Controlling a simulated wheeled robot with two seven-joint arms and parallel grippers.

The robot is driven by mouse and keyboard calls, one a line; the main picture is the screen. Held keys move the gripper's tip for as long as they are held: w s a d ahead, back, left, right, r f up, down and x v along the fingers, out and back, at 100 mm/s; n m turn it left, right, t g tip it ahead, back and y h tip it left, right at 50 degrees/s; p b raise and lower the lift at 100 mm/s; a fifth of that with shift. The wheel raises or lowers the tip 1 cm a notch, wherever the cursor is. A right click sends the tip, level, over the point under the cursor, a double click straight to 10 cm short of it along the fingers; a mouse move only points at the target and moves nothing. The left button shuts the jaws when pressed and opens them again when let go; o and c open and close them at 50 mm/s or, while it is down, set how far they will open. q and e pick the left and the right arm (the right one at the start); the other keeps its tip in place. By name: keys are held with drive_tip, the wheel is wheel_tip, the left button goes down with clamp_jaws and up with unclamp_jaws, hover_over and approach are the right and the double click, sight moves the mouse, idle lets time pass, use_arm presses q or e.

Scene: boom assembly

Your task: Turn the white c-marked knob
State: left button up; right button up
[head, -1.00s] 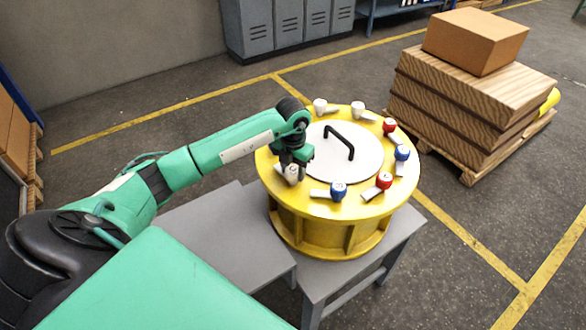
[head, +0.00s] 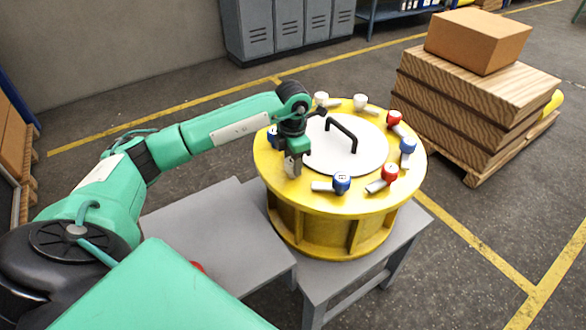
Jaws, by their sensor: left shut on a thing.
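A round yellow drum (head: 400,201) with a white lid and black handle (head: 341,134) carries a ring of knobs with grey levers. My left gripper (head: 292,174) points down at the drum's left side and is shut on a white knob (head: 291,164), mostly hidden by the fingers. Its letter cannot be read. Two other white knobs (head: 321,99) (head: 360,101) stand at the back. Red knobs stand at right (head: 393,119) and front right (head: 389,173). My right gripper is not in view.
The drum stands on a grey table (head: 330,274), with a grey surface (head: 205,222) beside it at left. Stacked boards with a cardboard box (head: 478,40) stand on a pallet at right. Grey lockers (head: 285,25) stand behind. The floor right of the table is clear.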

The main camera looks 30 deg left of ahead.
use_arm(q)
drive_tip(key=m+b, duration=0.3)
drive_tip(key=shift+w+f+m, duration=0.1)
drive_tip(key=shift+m, duration=0.3)
drive_tip(key=m+b, duration=0.4)
drive_tip(key=shift+r+m+b, duration=0.2)
drive_tip(key=shift+m+b, duration=0.9)
drive_tip(key=shift+m, duration=0.9)
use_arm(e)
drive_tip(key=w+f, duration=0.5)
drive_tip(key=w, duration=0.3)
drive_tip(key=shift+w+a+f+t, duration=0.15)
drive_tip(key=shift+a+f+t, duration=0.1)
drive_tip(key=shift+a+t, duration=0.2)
use_arm(q)
drive_tip(key=o, duration=1)
drive_tip(key=shift+c, duration=0.2)
drive_tip(key=shift+r, duration=0.1)
